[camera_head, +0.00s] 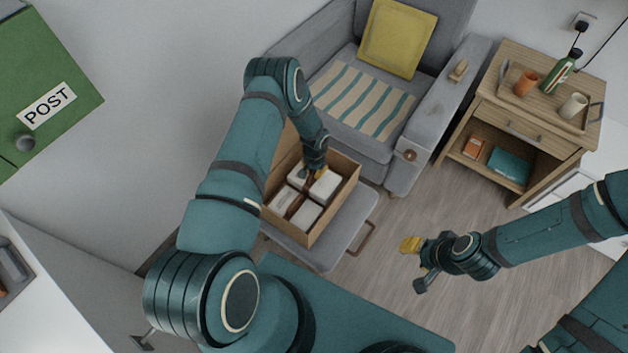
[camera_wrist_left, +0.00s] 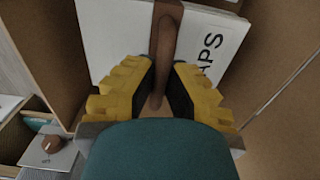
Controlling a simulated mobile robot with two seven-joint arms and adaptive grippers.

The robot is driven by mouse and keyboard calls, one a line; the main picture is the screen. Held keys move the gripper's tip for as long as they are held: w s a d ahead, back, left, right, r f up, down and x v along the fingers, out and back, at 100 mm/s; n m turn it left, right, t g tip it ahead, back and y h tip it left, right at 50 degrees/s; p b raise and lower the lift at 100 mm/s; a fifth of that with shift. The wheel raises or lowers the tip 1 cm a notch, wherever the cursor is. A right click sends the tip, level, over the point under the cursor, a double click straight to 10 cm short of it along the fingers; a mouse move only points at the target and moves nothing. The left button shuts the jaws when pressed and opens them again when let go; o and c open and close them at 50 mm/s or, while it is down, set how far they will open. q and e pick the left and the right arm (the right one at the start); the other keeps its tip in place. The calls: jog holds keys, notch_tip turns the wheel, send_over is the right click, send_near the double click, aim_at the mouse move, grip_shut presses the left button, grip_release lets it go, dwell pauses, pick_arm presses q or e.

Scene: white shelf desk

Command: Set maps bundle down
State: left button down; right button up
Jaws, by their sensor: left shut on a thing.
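The maps bundle (camera_wrist_left: 112,38) is white with a brown strap around it and the letters "APS" showing in the left wrist view. The yellow fingertips of my left gripper (camera_wrist_left: 158,88) are closed in on the brown strap from both sides. In the head view my left gripper (camera_head: 317,171) reaches down into the far part of an open cardboard box (camera_head: 338,212), among several white bundles. I cannot tell whether the held bundle touches the box floor. My right gripper (camera_head: 416,264) is open and empty over the floor, right of the box.
The box stands on a grey footstool (camera_head: 357,205) before a grey armchair (camera_head: 455,100) with a yellow cushion (camera_head: 397,38). A wooden side table (camera_head: 500,118) holding a green bottle (camera_head: 558,75) and cups stands right. A green POST box (camera_head: 45,75) is upper left. Clear floor lies right of the footstool.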

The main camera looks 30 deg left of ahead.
pick_arm(q)
jog(key=shift+w+f+b, duration=0.1)
jog(key=shift+f+b, duration=0.45)
jog(key=shift+f, duration=1.55)
jog(key=shift+f, duration=0.2)
jog(key=c, duration=1.1)
grip_release()
jog(key=shift+c, duration=0.2)
notch_tip(320, 180, up, 12)
jog(key=p, duration=0.3)
jog(key=shift+r, duration=0.1)
jog(key=s+d+r+n+h, duration=0.1)
jog(key=s+d+r+h, duration=0.1)
jog(key=s+d+r, duration=0.4)
jog(key=s+d+r+n+t+h, duration=0.1)
jog(key=s+d+r+n, duration=0.1)
jog(key=s+d+r, duration=0.4)
jog(key=s+d, duration=0.5)
jog(key=s, duration=0.3)
jog(key=shift+s+d+r+t+h, duration=0.2)
jog(key=shift+d+r+t+h, duration=0.1)
jog(key=shift+r+h, duration=0.1)
